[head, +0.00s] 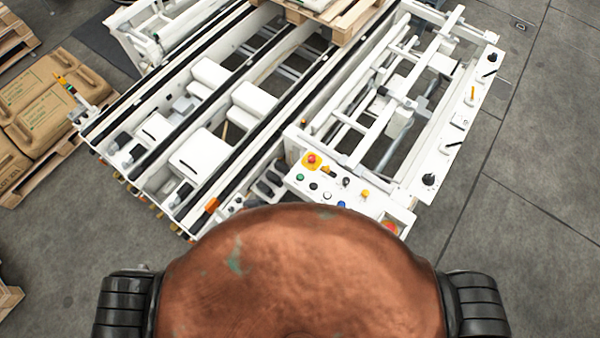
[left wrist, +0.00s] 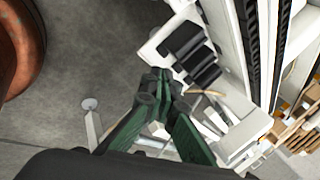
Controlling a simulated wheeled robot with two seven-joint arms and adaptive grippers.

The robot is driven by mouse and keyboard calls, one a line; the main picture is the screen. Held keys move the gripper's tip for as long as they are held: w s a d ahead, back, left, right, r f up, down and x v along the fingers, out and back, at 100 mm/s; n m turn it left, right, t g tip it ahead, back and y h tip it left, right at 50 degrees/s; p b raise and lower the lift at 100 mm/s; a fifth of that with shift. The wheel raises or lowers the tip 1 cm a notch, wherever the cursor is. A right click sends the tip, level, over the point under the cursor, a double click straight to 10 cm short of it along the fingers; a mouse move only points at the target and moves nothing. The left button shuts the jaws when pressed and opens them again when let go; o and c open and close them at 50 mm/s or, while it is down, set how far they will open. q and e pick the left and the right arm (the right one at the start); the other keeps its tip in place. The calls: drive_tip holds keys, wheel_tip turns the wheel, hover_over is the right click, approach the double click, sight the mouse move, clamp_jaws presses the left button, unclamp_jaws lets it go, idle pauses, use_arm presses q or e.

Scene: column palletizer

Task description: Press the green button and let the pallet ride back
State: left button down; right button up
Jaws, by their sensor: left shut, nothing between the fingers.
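The green button (head: 300,177) sits on a white control panel (head: 326,198) at the near end of the conveyor, in the head view. A wooden pallet (head: 345,22) rests on the conveyor at the top edge, partly out of frame. My left gripper (left wrist: 160,82) shows in the left wrist view, with its green fingers shut and empty near white and black machine parts. I cannot make out the green button there. I cannot make out either gripper in the head view.
The white conveyor frame (head: 205,155) with dark rails fills the middle of the head view. Tan sacks (head: 50,95) lie on a pallet at left. A white side frame (head: 445,150) stands at right. Grey floor is clear at far right.

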use_arm(q)
drive_tip(key=w+d+r+m+t+h+p, duration=0.1)
drive_tip(key=w+d+r+m+p, duration=0.25)
drive_tip(key=r, duration=0.55)
drive_tip(key=w+d+r+m+t+p, duration=0.1)
drive_tip(key=w+d+r+m, duration=0.25)
drive_tip(key=d+r, duration=0.4)
wheel_tip(320, 180, up, 9)
drive_tip(key=m+h+p, duration=0.1)
drive_tip(key=m+p, duration=0.2)
drive_tip(key=m, duration=0.4)
hover_over(299, 177)
drive_tip(key=shift+s+t, duration=0.15)
drive_tip(key=shift+t, duration=0.15)
use_arm(e)
wheel_tip(299, 177, up, 8)
drive_tip(key=shift+w+d, duration=0.15)
use_arm(q)
drive_tip(key=shift+f+b, duration=0.15)
drive_tip(key=shift+b, duration=0.2)
wheel_tip(299, 177, down, 7)
drive_tip(key=b, duration=0.7)
drive_tip(key=shift+f+b, duration=0.55)
drive_tip(key=shift+f, duration=0.25)
use_arm(e)
wheel_tip(299, 177, down, 8)
drive_tip(key=shift+a, duration=0.2)
drive_tip(key=shift+d, duration=0.2)
